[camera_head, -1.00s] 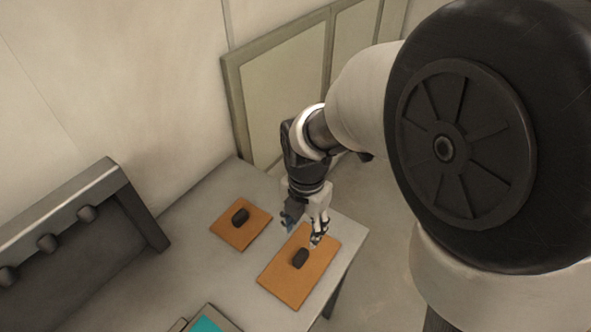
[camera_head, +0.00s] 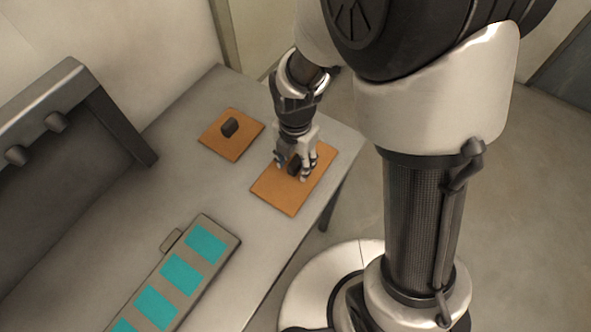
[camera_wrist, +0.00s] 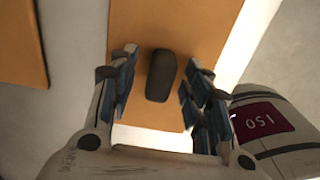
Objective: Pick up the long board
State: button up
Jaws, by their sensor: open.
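The long board (camera_head: 286,199) is an orange rectangle with a dark handle block, lying flat on the grey table near its right edge. A shorter, squarer orange board (camera_head: 232,147) with its own dark knob (camera_head: 229,127) lies to its left. My gripper (camera_head: 295,172) is over the long board at its handle, pointing down. In the wrist view the long board (camera_wrist: 200,40) fills the middle, and the dark handle (camera_wrist: 161,76) shows between my open fingers, with gaps on both sides. I cannot tell how far down the fingertips reach beside it.
A grey tray with teal patches (camera_head: 187,270) lies on the table (camera_head: 100,230) at the front. A dark rack with knobs (camera_head: 60,140) stands at the left. The table's right edge is close to the long board.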

jog(key=shift+c, duration=0.4)
grip_shut()
